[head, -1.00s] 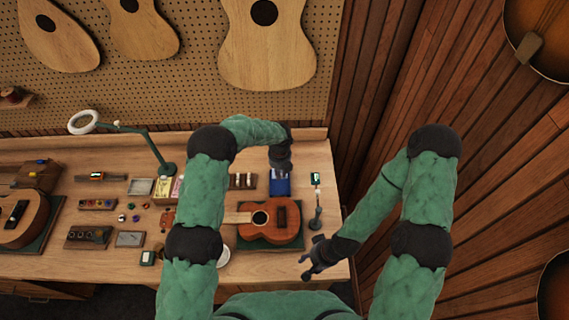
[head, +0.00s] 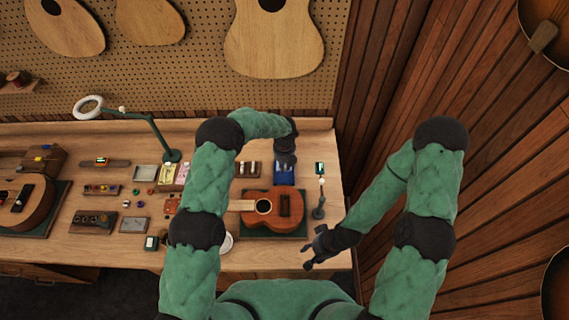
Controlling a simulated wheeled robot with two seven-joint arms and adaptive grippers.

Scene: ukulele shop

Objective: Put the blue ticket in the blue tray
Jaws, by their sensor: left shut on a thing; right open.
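The blue tray (head: 284,178) lies near the back right of the workbench, just behind the ukulele. My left gripper (head: 286,161) points down over the tray's back part. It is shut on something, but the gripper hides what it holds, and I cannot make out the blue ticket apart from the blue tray. My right gripper (head: 316,252) is open and empty over the bench's front right edge.
A brown ukulele (head: 283,206) lies on a green mat in front of the tray. A small stand (head: 320,200) is to its right. A green lamp (head: 160,140) and small parts trays (head: 247,170) stand left. A wooden wall (head: 400,90) bounds the right.

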